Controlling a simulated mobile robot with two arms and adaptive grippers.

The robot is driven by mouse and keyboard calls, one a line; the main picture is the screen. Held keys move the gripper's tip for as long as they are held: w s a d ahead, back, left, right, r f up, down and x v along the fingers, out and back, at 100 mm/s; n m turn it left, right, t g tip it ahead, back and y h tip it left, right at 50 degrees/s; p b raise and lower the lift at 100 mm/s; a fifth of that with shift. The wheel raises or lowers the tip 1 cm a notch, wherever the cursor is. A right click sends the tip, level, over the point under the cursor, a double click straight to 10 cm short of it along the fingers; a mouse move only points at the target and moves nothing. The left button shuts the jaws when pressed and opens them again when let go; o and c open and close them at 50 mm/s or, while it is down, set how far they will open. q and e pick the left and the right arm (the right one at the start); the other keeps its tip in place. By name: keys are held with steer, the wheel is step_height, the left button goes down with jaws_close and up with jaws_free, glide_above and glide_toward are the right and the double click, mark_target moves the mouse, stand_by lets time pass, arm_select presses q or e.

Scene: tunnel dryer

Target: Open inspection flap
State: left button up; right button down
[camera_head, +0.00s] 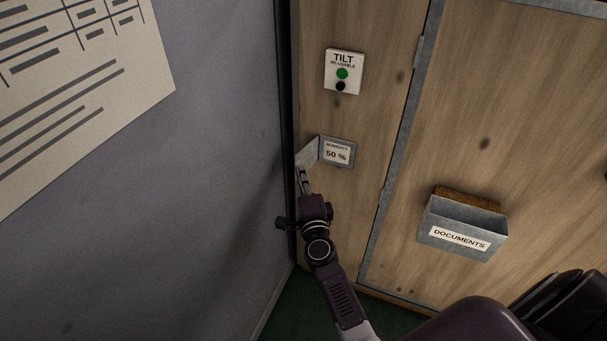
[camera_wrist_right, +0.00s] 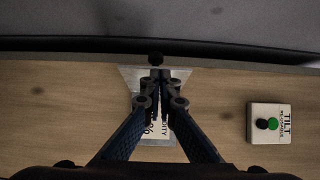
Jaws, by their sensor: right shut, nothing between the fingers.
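The inspection flap (camera_head: 307,151) stands swung out to the left of a small grey panel in the head view. The panel shows a white label (camera_head: 337,153) reading "HUMIDITY 50 %". My right gripper (camera_head: 303,177) is shut and empty, with its fingertips close to the lower edge of the flap; I cannot tell whether they touch it. In the wrist view the shut fingertips (camera_wrist_right: 159,76) are in front of the panel and hide part of it; the label (camera_wrist_right: 159,131) shows between the fingers. My left gripper is not in view.
A "TILT" box (camera_head: 344,72) with a green and a black button is above the panel. A metal "DOCUMENTS" holder (camera_head: 461,227) hangs on the wooden door to the right. A grey wall (camera_head: 215,160) with a poster (camera_head: 75,90) stands close on the left.

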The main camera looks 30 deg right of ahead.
steer(key=shift+s, duration=0.1)
stand_by(0.3)
steer(key=v, duration=1.2)
steer(key=s+a+f+n+g+y, duration=0.2)
steer(key=a+f+n, duration=0.15)
steer(key=f, duration=0.45)
steer(key=s+a+f+n+g+y, duration=0.1)
steer(key=s+a+f+n+y, duration=0.2)
steer(key=f, duration=0.6)
steer(key=s+a+f+n+g, duration=0.1)
steer(key=a+f+n+g, duration=0.2)
steer(key=f, duration=0.5)
steer(key=s+f+n+g+y, duration=0.2)
steer(key=s+f+n+g, duration=0.35)
steer(key=s+f, duration=0.85)
steer(key=s+d+f+n+g, duration=0.1)
steer(key=s+d+f+n, duration=0.1)
steer(key=s, duration=0.6)
steer(key=s+d+f+n+g+h, duration=0.1)
steer(key=s+d+f+n+g, duration=0.1)
steer(key=s+f, duration=0.4)
steer(key=s+d+f+n+g+h, duration=0.1)
steer(key=s+d+f+n+g, duration=0.1)
steer(key=s, duration=0.8)
step_height(320, 180, down, 3)
steer(key=d+n, duration=0.1)
steer(key=n, duration=0.1)
steer(key=shift+d+n, duration=0.25)
steer(key=shift+n, duration=0.15)
steer(key=shift+w, duration=0.1)
